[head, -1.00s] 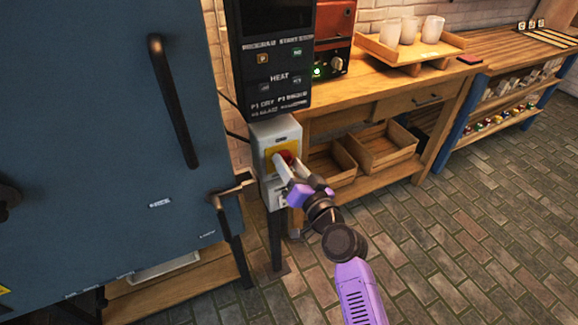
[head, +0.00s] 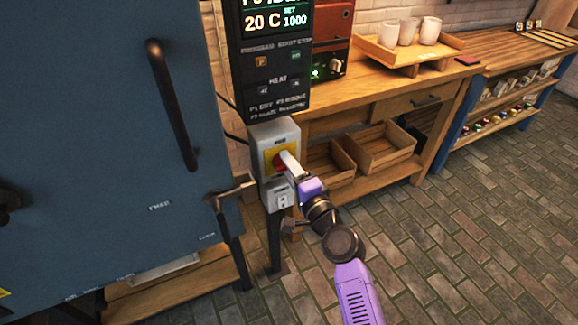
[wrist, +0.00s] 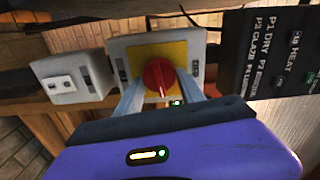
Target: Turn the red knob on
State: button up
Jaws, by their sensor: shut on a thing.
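The red knob (head: 279,165) sits on a yellow plate (head: 268,153) on a grey switch box (head: 262,132) below the control panel. My gripper (head: 287,161) is at the knob, with its pale fingers reaching it from the front right. In the wrist view the round red knob (wrist: 158,75) lies between the two pale fingers (wrist: 157,88), one on each side of it. A light line on the knob's face points down in that view. The control panel's display (head: 272,18) is lit and reads 20 C and 1000.
A big blue kiln door (head: 100,120) with a dark handle fills the left. A smaller grey box (head: 277,195) is below the switch box. A wooden bench (head: 385,90) with trays and cups stands to the right. The brick floor (head: 450,240) is clear.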

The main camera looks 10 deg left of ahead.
jog(key=shift+f+m, duration=0.1)
jog(key=shift+m, duration=0.5)
jog(key=o, duration=1.3)
jog(key=shift+o, duration=0.2)
jog(key=v, duration=0.7)
jog(key=shift+s+d+p, duration=0.25)
jog(key=shift+s+p, duration=0.1)
